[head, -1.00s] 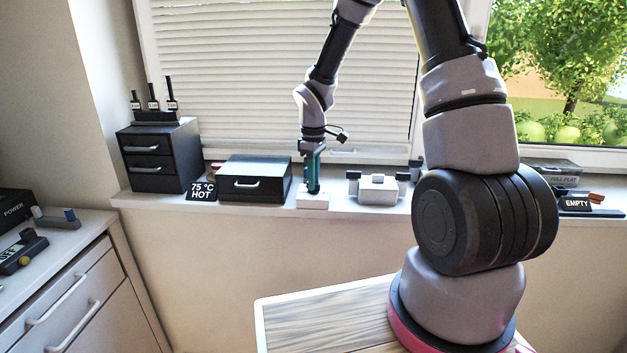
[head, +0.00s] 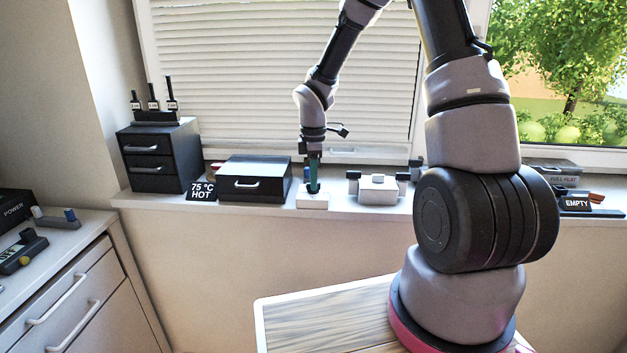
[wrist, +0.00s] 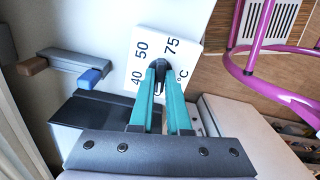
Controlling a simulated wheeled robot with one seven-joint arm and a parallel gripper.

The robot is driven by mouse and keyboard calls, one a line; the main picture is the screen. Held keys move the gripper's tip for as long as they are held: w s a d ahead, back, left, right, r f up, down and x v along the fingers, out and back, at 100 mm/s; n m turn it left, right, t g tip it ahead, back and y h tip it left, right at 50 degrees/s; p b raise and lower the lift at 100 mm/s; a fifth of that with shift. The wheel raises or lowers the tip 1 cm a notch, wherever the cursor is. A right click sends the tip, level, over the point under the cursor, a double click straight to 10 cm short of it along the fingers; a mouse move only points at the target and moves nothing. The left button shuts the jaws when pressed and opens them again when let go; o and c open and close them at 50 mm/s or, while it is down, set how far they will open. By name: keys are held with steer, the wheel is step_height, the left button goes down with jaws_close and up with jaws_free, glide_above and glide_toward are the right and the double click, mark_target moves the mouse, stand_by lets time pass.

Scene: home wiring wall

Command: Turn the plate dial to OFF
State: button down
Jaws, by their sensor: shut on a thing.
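The plate dial is a white block (head: 312,202) on the window sill. In the wrist view its white face (wrist: 190,22) carries the marks 40, 50, 75 and °C; no OFF mark shows there. My gripper (head: 313,188) points straight down onto it. Its teal fingers (wrist: 160,78) are shut on the dark knob (wrist: 152,64) at the middle of the face, which they mostly hide. I cannot tell exactly which mark the knob points to. A black sign (head: 202,191) left of the dial reads 75 °C HOT.
A taller black drawer unit (head: 160,158) is farther left. An EMPTY sign (head: 576,203) is at far right.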

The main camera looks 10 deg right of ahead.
stand_by(0.3)
steer(key=c, duration=0.9)
jaws_free()
step_height(320, 180, up, 11)
steer(key=shift+f, duration=0.1)
steer(key=s+d+r+m+t, duration=0.2)
steer(key=s+r+m, duration=0.4)
steer(key=s+m, duration=0.1)
steer(key=s+d+r+m+t+y, duration=0.1)
steer(key=s+d+r+m+t, duration=0.1)
steer(key=s+r+m, duration=0.4)
steer(key=s+d+r+m+t+y, duration=0.1)
steer(key=s+r+m+t, duration=0.2)
steer(key=s+r+m, duration=0.4)
steer(key=shift+s+d+r+m, duration=0.15)
steer(key=shift+s+d+r, duration=0.05)
steer(key=shift+s, duration=0.5)
steer(key=shift+s+d+r+m, duration=0.15)
steer(key=shift+s+d+r, duration=0.05)
steer(key=shift+s, duration=0.5)
